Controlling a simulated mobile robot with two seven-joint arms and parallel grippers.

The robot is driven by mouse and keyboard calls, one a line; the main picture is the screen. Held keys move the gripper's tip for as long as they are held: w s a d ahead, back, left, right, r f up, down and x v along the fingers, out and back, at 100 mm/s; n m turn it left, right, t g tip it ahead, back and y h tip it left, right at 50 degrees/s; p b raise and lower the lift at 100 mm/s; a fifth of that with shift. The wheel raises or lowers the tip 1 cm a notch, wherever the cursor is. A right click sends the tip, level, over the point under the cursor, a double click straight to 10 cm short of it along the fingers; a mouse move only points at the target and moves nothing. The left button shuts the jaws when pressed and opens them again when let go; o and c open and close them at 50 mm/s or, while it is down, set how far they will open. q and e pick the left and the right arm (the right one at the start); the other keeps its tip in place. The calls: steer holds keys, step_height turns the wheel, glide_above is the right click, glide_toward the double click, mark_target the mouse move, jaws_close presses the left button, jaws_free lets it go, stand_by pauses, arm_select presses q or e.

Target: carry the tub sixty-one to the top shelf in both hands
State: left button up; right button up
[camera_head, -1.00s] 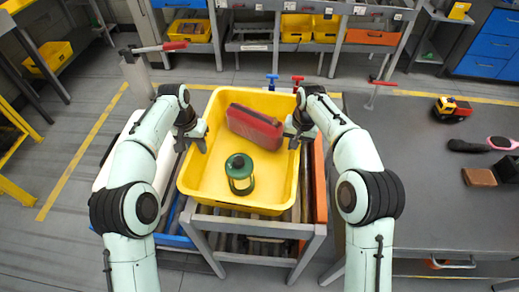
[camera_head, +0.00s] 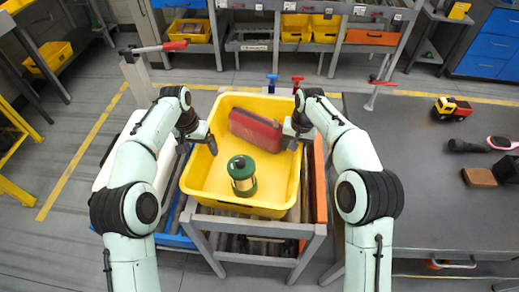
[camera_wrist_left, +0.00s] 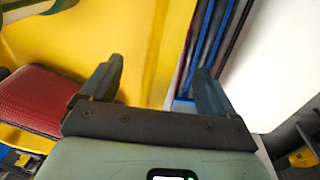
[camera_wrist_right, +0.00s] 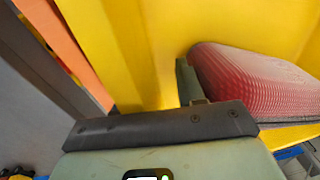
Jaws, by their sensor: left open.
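The yellow tub (camera_head: 240,206) stands on a grey roller stand and holds a red case (camera_head: 256,130) and a green lantern (camera_head: 242,175). No number shows on it. My left gripper (camera_head: 202,141) is at the tub's left wall. In the left wrist view its fingers (camera_wrist_left: 155,85) are spread wide, one on each side of the wall and apart from it. My right gripper (camera_head: 292,140) is at the right wall. In the right wrist view one finger (camera_wrist_right: 186,82) lies close against the wall's inner side beside the red case; the other is hidden by the wall.
A grey table (camera_head: 420,210) on the right carries a toy truck (camera_head: 452,108), a brush and a brown block. An orange panel (camera_head: 319,180) stands close to the tub's right. Shelving with yellow bins (camera_head: 297,28) stands at the back.

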arm_select(q)
steer(key=shift+r, duration=0.1)
arm_select(e)
steer(key=shift+r, duration=0.1)
arm_select(q)
steer(key=r, duration=0.7)
steer(key=shift+s+a+r, duration=0.1)
steer(key=shift+a+r, duration=0.05)
steer(key=shift+a, duration=0.2)
arm_select(e)
steer(key=o, duration=0.8)
steer(key=r, duration=0.8)
steer(key=s+d+r, duration=0.1)
steer(key=r, duration=0.2)
steer(key=shift+r, duration=0.4)
